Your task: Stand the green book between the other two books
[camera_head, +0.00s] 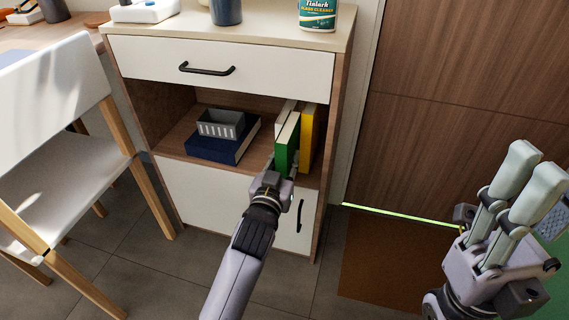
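The green book (287,145) stands upright, spine outward, in the open shelf of the cabinet. A cream-white book (284,112) is to its left and partly behind it, and a yellow book (308,135) stands to its right. The green book sticks out towards me further than the other two. My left gripper (283,164) is at the lower front of the green book with a finger on each side, shut on it. My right gripper (530,172) is raised at the far right, empty, with a gap between its fingers.
A dark blue book or box (219,146) lies on the shelf with a grey basket (220,124) on top. The cabinet (150,55) has a closed drawer above. A white chair (70,150) stands at left. A cleaner bottle (317,14) is on top.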

